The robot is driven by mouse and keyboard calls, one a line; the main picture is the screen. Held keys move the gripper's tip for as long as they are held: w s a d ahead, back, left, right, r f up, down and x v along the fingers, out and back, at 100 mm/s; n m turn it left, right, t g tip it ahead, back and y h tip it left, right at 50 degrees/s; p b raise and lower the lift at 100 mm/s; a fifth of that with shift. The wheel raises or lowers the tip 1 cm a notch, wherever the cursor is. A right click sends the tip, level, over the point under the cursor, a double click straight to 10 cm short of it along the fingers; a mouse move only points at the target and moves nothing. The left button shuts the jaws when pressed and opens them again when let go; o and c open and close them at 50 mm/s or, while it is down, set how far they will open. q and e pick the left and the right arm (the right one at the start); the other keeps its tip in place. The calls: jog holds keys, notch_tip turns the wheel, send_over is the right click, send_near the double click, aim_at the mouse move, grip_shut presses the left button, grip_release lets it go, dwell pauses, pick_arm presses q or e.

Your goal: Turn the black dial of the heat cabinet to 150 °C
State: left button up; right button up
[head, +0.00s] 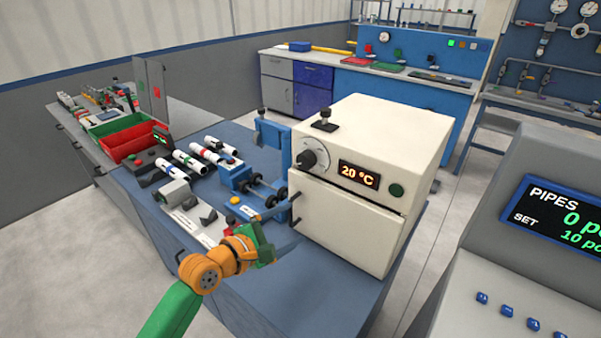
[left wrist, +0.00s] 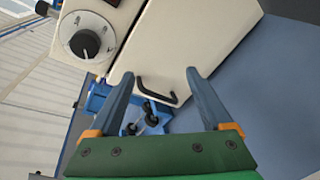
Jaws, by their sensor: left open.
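The heat cabinet (head: 340,215) is a cream box on the blue bench. Its black dial (head: 307,160) sits on a pale round scale at the upper left of the front, and the dial also shows at the upper left of the left wrist view (left wrist: 85,43). The display (head: 359,176) reads 20 °C. My left gripper (head: 294,240) is open and empty, low in front of the cabinet's left part, below the dial and apart from it. In the left wrist view its two fingers (left wrist: 160,82) stand wide apart with the black door handle between them. My right gripper is not in view.
A green button (head: 396,190) is right of the display. A blue fixture with black rollers (head: 255,185) stands left of the cabinet. Several white pipes (head: 195,165) and a red bin (head: 128,140) lie farther left. A grey console (head: 530,230) stands at the right.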

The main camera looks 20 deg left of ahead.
aim_at(303, 163)
pick_arm(q)
jog(key=w+a+r+n+t, duration=0.3)
jog(key=w+r+n, duration=0.1)
jog(key=r+n, duration=0.4)
jog(key=shift+m, duration=0.3)
jog(key=x, duration=0.4)
jog(key=r+x, duration=0.1)
jog(key=x, duration=0.2)
jog(key=shift+a, duration=0.1)
jog(key=shift+c, duration=1.2)
grip_shut()
